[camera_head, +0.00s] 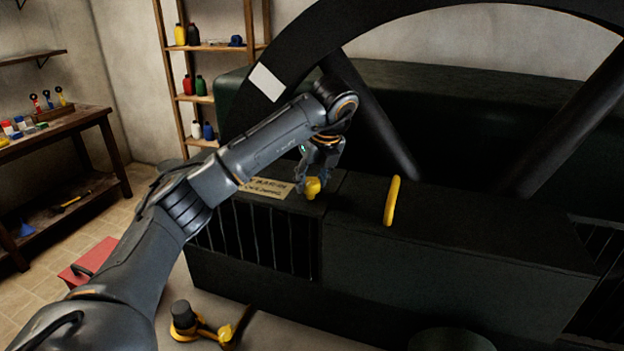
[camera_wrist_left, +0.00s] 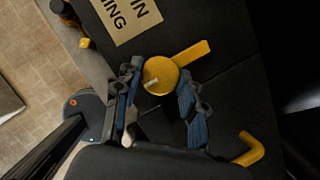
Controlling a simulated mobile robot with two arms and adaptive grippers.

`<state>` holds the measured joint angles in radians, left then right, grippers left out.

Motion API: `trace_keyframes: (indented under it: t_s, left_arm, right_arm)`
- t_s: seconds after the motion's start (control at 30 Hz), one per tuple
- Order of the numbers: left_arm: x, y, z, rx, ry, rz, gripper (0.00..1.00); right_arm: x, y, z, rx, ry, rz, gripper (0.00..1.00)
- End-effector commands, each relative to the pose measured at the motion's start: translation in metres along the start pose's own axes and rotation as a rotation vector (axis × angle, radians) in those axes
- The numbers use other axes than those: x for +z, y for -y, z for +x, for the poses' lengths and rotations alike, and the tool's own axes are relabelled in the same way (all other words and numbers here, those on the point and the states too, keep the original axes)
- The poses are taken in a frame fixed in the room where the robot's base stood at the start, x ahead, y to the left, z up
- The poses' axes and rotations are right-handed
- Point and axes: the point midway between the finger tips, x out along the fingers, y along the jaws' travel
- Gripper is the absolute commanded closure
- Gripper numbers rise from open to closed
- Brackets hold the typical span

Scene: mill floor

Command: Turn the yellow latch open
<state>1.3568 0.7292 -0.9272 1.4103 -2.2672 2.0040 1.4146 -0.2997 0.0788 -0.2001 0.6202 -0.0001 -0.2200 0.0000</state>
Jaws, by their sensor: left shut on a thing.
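The yellow latch (camera_head: 313,187) sits on top of the dark machine housing (camera_head: 440,225). In the left wrist view the latch (camera_wrist_left: 160,75) is a round yellow knob with a flat arm pointing to the upper right. My left gripper (camera_head: 308,180) reaches down to it from above, and its fingers are shut on the knob. In the left wrist view the fingers of the left gripper (camera_wrist_left: 158,98) stand on either side of the knob. The latch's arm is mostly hidden in the head view. My right gripper is not in view.
A yellow handle (camera_head: 391,201) stands right of the latch. A large dark wheel (camera_head: 345,75) rises behind. A label plate (camera_head: 268,187) lies left of the latch. A shelf with bottles (camera_head: 197,85), a workbench (camera_head: 60,130) and a red box (camera_head: 88,262) stand to the left.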

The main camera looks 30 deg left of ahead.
Motion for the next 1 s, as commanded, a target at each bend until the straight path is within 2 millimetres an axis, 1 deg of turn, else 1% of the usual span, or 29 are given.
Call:
trace_keyframes:
  t_s: [0.03, 0.13, 0.17, 0.37, 0.43, 0.57, 0.67, 0.77, 1.0]
  left_arm:
    - [0.001, 0.0, -0.001, -0.001, 0.001, -0.003, 0.58]
    - [0.001, 0.0, 0.0, -0.001, 0.001, -0.002, 0.37]
    - [0.001, 0.0, 0.0, -0.001, 0.001, -0.002, 0.36]
    - [0.0, 0.0, 0.0, 0.0, 0.0, -0.001, 0.36]
    - [0.0, 0.0, 0.0, 0.0, 0.0, 0.0, 0.36]
    - [0.001, 0.0, -0.005, -0.002, 0.002, 0.0, 0.36]
    - [0.001, 0.001, -0.016, -0.004, 0.004, 0.001, 0.36]
    - [0.002, 0.0, -0.03, -0.004, 0.005, -0.001, 0.36]
    - [0.002, 0.0, -0.07, -0.004, 0.004, -0.002, 0.36]
  right_arm:
    - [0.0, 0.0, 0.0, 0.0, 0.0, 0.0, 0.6]
    - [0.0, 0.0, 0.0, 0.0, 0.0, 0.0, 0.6]
    - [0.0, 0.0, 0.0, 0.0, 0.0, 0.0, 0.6]
    - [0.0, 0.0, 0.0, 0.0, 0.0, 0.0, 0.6]
    - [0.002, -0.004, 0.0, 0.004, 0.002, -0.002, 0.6]
    - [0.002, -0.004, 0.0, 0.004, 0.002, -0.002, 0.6]
    - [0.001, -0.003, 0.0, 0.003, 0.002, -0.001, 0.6]
    - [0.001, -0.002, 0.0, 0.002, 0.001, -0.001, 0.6]
    - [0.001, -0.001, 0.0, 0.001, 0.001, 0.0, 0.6]
